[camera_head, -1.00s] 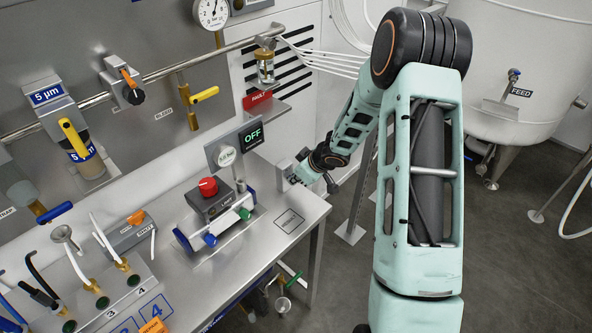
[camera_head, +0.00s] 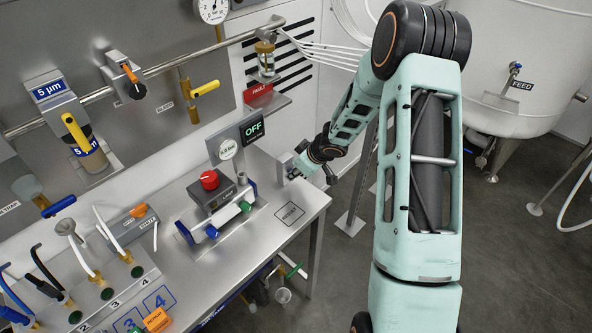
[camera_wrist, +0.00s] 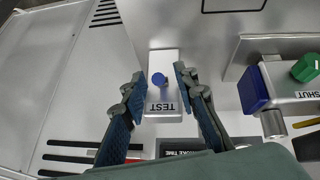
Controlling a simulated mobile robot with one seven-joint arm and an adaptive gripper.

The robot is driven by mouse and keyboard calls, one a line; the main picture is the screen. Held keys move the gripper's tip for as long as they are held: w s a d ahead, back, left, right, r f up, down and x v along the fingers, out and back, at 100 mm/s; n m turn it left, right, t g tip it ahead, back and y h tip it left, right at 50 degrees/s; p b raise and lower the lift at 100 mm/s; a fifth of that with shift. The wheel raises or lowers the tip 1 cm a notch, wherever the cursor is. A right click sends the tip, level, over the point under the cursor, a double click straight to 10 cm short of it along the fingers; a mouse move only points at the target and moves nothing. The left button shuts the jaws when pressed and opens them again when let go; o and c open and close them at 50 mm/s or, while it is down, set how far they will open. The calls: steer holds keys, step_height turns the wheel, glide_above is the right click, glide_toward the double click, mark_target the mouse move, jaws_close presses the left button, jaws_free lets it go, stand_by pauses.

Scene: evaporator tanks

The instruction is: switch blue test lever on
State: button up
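My gripper (camera_wrist: 160,73) is open, with one finger on each side of the block and the lever between the fingertips. A gap shows between each fingertip and the lever. In the head view my gripper (camera_head: 300,171) is at the right end of the steel bench, close to the block, and largely hides the lever there.
A display reading OFF (camera_head: 252,129) stands behind the bench. Left of my gripper is a unit with a red knob (camera_head: 209,180), a blue knob and a green knob (camera_head: 245,206). A marked square (camera_head: 289,214) on the bench is empty. A large tank (camera_head: 510,60) stands at right.

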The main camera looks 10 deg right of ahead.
steer(key=shift+r, duration=0.1)
steer(key=v, duration=1.2)
steer(key=shift+d, duration=0.1)
